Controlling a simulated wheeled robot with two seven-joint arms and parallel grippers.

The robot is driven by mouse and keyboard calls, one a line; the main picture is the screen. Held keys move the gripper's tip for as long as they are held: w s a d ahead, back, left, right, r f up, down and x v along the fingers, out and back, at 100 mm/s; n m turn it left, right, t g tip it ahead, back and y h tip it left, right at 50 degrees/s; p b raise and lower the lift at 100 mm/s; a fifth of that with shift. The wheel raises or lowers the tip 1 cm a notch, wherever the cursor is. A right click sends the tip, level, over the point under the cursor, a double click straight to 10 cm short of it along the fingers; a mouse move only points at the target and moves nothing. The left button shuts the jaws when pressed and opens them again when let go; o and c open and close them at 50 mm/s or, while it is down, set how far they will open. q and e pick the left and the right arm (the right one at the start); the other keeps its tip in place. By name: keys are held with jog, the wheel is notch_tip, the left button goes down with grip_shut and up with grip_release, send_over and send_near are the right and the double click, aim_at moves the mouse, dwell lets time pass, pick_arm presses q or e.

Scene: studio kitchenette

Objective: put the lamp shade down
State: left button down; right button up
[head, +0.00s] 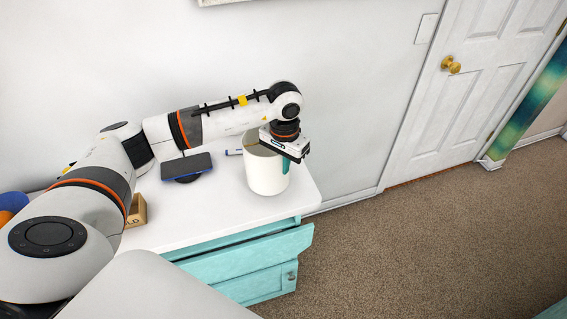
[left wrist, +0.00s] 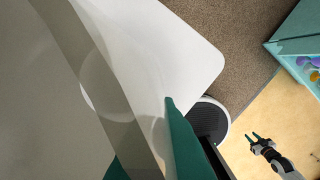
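The lamp shade (head: 266,174) is a white, open-topped cylinder, upright at the right end of the white counter. My left gripper (head: 285,150) is at its top right rim, pointing down. In the left wrist view its teal fingers (left wrist: 148,150) stand on either side of the pale shade wall (left wrist: 105,75), shut on it. I cannot tell whether the shade's lower edge touches the counter. My right gripper (left wrist: 259,139) shows small in the left wrist view, empty, its teal fingertips apart.
A teal drawer (head: 250,252) stands out below the front edge. The counter's front right is clear.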

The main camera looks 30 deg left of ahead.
pick_arm(q)
jog(key=shift+f, duration=0.85)
jog(key=c, duration=1.7)
grip_release()
jog(key=shift+r, duration=0.15)
notch_tip(320, 180, up, 11)
jog(key=b, duration=0.3)
jog(key=shift+b, duration=0.4)
jog(key=shift+r, duration=0.55)
